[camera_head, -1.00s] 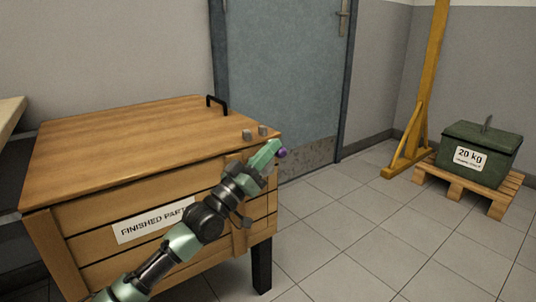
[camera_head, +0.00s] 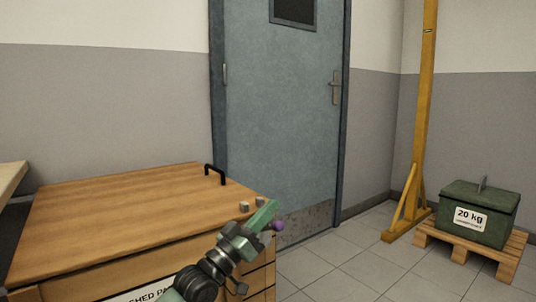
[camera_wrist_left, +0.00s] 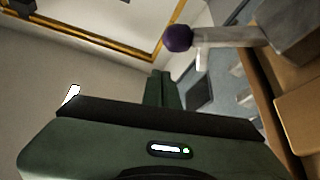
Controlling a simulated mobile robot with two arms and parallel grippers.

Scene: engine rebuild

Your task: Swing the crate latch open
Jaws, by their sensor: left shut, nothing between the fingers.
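The wooden crate (camera_head: 110,215) stands at the lower left in the head view, its lid down. Its latch shows in the left wrist view as a grey metal lever (camera_wrist_left: 228,37) with a purple ball knob (camera_wrist_left: 178,38). The knob also shows in the head view (camera_head: 278,225), just past the crate's right front corner. My left gripper (camera_head: 267,210) is shut and empty beside the knob. In the left wrist view its green fingers (camera_wrist_left: 161,90) are apart from the knob. The lever is mostly hidden behind the gripper in the head view. My right gripper is out of view.
A blue door (camera_head: 280,130) is behind. A green 20 kg box (camera_head: 490,205) sits on a pallet (camera_head: 460,250) at right, by a yellow post (camera_head: 420,120). Floor between is clear.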

